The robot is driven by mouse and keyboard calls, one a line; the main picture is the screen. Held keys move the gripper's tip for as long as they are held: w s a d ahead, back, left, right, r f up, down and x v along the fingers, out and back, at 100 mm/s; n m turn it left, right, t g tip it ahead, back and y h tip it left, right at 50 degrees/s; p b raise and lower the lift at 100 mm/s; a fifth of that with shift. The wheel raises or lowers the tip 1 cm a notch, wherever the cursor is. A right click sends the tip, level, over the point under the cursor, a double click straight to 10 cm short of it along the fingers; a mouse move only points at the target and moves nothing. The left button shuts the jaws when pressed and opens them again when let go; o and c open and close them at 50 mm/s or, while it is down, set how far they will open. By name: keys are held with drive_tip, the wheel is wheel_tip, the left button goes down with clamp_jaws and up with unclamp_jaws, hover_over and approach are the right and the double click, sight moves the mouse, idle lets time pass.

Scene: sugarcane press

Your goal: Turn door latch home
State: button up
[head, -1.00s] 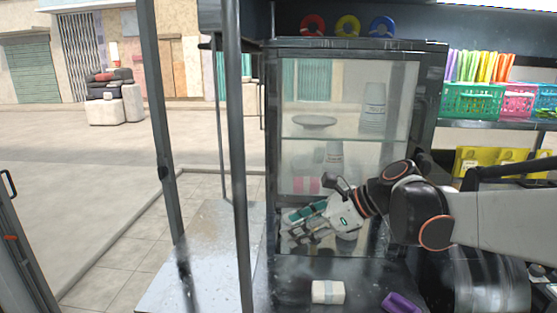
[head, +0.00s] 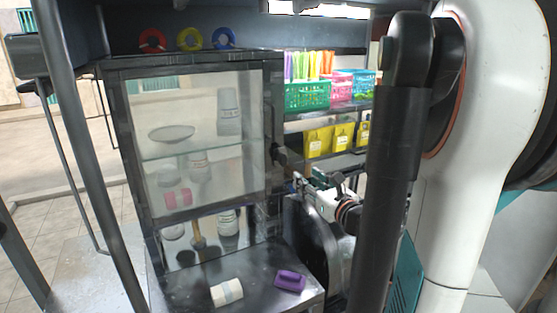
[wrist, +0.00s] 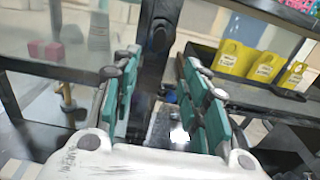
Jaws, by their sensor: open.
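The glass-fronted cabinet (head: 188,66) has a dark metal frame, and its door looks closed. A dark latch-like knob (head: 277,153) sits on its right frame post; in the wrist view a dark rounded piece (wrist: 160,36) on the post is likely the same latch. Its exact angle is hard to tell. My gripper (head: 306,180) is just right of the post and below the knob. In the wrist view my gripper (wrist: 160,62) is open, its teal fingers on either side of the dark post, with nothing clearly held. Contact cannot be judged.
A white wrapped block (head: 227,292) and a purple object (head: 290,281) lie on the counter before the cabinet. Yellow containers (head: 318,140) and a green basket (head: 306,95) stand on shelves at right. Colored rings (head: 190,39) are on the cabinet top.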

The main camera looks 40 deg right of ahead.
sight(284, 162)
drive_tip(key=x, duration=1.3)
drive_tip(key=shift+w+a+b, duration=0.1)
drive_tip(key=shift+w+b, duration=0.2)
drive_tip(key=shift+w, duration=0.05)
clamp_jaws()
